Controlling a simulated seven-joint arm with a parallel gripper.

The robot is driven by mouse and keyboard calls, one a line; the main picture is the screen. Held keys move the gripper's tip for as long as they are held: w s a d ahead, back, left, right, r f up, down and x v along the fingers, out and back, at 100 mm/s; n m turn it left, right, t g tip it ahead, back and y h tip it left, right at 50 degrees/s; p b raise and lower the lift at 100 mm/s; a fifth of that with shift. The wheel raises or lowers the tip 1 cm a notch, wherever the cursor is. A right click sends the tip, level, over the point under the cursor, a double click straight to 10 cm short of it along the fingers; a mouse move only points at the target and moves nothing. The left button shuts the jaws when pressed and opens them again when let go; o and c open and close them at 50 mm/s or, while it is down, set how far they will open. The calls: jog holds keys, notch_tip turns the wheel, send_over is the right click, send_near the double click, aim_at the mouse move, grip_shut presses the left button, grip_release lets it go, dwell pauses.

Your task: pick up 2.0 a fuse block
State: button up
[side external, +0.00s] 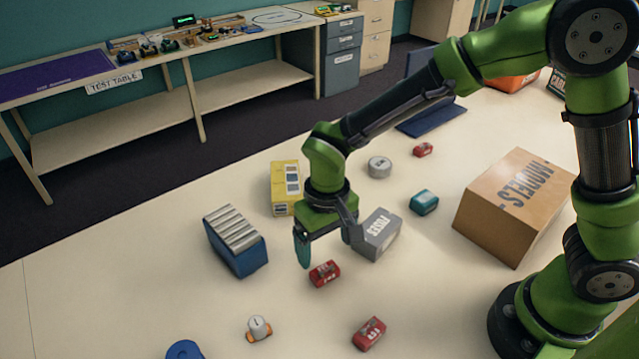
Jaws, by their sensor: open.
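A red fuse block (324,274) with a white label lies on the table just below and right of my gripper's left finger. A second red block (369,333) with a white label lies near the front edge of the picture. A smaller-looking red block (423,150) lies farther back. A teal block (424,202) lies right of the grey box. The ratings on the labels are too small to read surely. My gripper (327,250) is open and empty, pointing down, with its right finger close to the grey box marked FUSES (384,240).
A yellow box (283,187) stands behind my gripper, and a blue rack of grey bars (240,255) stands left. A MODELS carton (505,225) is at right. A round grey tin (380,166) sits behind. A small white-and-orange item (259,329) and blue round item (184,350) lie in front.

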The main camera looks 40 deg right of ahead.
aim_at(323, 268)
jog(key=shift+w+a+f, duration=0.1)
jog(key=shift+a+f, duration=0.05)
jog(key=shift+f, duration=1.3)
jog(key=shift+a+f, duration=0.1)
jog(key=shift+f, duration=1.35)
jog(key=c, duration=1.2)
